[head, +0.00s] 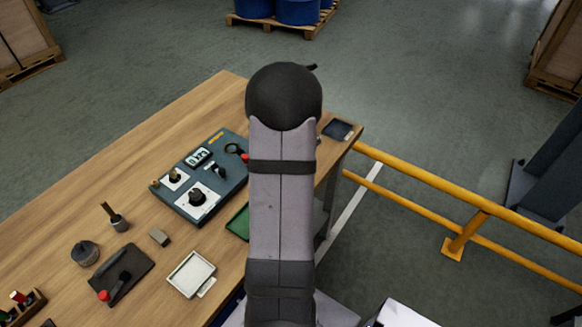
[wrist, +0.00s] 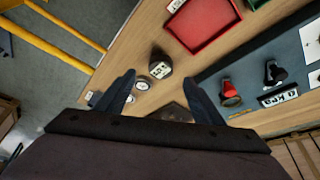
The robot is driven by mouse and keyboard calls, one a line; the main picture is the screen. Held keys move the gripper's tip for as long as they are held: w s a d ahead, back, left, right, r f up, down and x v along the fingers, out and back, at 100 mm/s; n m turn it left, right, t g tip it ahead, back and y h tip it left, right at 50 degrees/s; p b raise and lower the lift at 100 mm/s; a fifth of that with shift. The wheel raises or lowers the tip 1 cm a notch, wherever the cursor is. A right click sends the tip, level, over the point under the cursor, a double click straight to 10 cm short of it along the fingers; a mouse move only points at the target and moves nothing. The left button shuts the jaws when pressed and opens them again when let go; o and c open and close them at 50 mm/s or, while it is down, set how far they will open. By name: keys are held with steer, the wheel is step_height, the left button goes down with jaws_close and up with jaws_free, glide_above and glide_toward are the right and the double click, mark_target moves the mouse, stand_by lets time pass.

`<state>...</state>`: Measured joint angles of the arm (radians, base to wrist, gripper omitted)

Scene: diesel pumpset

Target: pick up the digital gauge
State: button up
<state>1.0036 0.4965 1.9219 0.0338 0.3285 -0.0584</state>
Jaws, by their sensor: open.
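A dark round body with a small pale display (wrist: 160,66) stands on the wooden table in the wrist view. It looks like the digital gauge, but its display is too small to read. My gripper (wrist: 163,88) is open and empty. Its two fingers are spread apart, and the dark round body appears beyond the gap between their tips, apart from both. A small white-faced dial (wrist: 142,84) lies close to the left finger. In the head view my arm hides the gripper and that part of the table.
A red tray (wrist: 203,22) lies near the round body. A grey panel (head: 222,188) carries knobs and a digit display (head: 198,157). A white tray (head: 190,274) and a black tray (head: 130,270) are at the front left. A yellow railing (head: 430,184) runs beyond the table's right end.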

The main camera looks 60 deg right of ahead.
steer(key=shift+x, duration=0.75)
steer(key=shift+p+x, duration=1.6)
steer(key=shift+x, duration=1)
steer(key=shift+w, duration=0.1)
steer(key=shift+r, duration=0.1)
steer(key=c, duration=1.3)
step_height(320, 180, up, 10)
steer(key=b, duration=0.3)
